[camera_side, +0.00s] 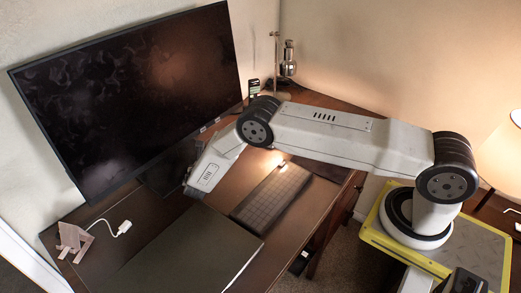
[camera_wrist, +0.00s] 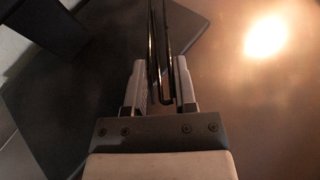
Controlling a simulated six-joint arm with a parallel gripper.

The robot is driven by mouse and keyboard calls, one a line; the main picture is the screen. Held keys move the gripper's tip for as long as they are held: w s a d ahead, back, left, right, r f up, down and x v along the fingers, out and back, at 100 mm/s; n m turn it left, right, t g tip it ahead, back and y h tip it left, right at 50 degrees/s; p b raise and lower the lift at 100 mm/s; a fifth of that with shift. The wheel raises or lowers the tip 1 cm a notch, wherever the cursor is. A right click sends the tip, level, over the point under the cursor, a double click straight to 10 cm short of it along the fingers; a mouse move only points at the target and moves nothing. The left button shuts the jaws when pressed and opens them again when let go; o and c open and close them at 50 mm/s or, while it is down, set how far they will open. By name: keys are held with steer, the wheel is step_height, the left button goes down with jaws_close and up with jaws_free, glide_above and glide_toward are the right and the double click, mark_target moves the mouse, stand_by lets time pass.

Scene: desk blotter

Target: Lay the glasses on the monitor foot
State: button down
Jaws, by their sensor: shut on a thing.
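My gripper (camera_wrist: 160,82) is shut on the glasses (camera_wrist: 163,45), whose thin black frame stands up between the two fingers in the wrist view. In the side view my gripper (camera_side: 192,190) points down just in front of the monitor's stand; the glasses are too small or hidden to make out there. The monitor foot (camera_wrist: 75,75) is a flat dark grey plate in the wrist view, to the left of and beyond the fingers. The glasses overlap its right part in the picture; I cannot tell whether they touch it.
The large monitor (camera_side: 130,90) rises behind my gripper. A keyboard (camera_side: 272,200) lies to the right, and a dark flat panel (camera_side: 185,255) lies in front. A brown stand (camera_side: 74,241) and a white cable plug (camera_side: 124,228) are at the left. A lamp (camera_side: 288,65) stands behind.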

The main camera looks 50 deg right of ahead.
steer(key=shift+f, duration=0.2)
steer(key=shift+c, duration=2)
jaws_free()
steer(key=shift+r, duration=0.15)
steer(key=shift+a+r, duration=0.1)
steer(key=v, duration=1.1)
steer(key=shift+s+a+r, duration=0.15)
steer(key=shift+s+a, duration=0.1)
steer(key=shift+s, duration=0.05)
